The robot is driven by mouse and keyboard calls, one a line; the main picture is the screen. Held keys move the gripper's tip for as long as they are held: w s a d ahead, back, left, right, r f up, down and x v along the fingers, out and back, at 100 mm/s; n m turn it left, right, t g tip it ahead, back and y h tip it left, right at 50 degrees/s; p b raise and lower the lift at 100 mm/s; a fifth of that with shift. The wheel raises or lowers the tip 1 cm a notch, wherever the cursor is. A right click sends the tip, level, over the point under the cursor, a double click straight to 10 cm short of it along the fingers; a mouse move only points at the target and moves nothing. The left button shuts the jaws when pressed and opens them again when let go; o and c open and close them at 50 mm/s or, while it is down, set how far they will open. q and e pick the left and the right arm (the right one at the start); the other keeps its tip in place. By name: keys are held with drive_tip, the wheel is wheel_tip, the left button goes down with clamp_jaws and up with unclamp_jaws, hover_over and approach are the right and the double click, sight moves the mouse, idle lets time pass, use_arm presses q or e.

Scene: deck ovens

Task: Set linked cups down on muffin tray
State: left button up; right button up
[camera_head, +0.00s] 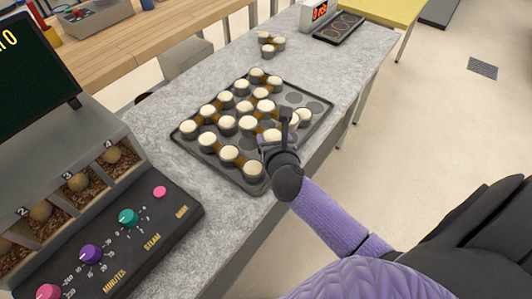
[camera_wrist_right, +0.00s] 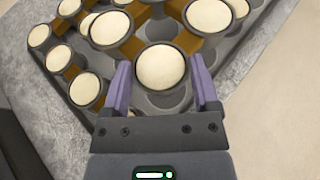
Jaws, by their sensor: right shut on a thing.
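The dark muffin tray (camera_head: 324,112) lies on the grey counter, largely filled with cream-topped cups joined by brown links. It also fills much of the right wrist view (camera_wrist_right: 84,118). My right gripper (camera_head: 283,122) is over the tray's right side, with its fingers shut on either side of a cream-topped cup (camera_wrist_right: 160,67). This held cup is at the tray's wells, beside other linked cups; I cannot tell whether it is seated or just above. The gripper partly hides it in the head view. Several empty wells show at the tray's far right. My left gripper is not in view.
Another set of linked cups (camera_head: 271,43) stands on the counter (camera_head: 222,58) beyond the tray. A dark tray (camera_head: 339,27) and a red-digit display (camera_head: 320,10) are at the far end. A control panel with knobs (camera_head: 128,217) is at the left.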

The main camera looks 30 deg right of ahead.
wheel_tip(320, 180, down, 4)
drive_tip(key=shift+f+b, duration=0.25)
drive_tip(key=shift+b, duration=1)
drive_tip(key=shift+r, duration=0.25)
drive_tip(key=o, duration=1.3)
drive_tip(key=shift+f, duration=0.15)
drive_tip(key=shift+o, duration=0.2)
drive_tip(key=shift+r+p, duration=0.2)
drive_tip(key=shift+p, duration=0.1)
drive_tip(key=p+v, duration=0.3)
drive_tip(key=v, duration=0.9)
drive_tip(key=shift+f, duration=0.1)
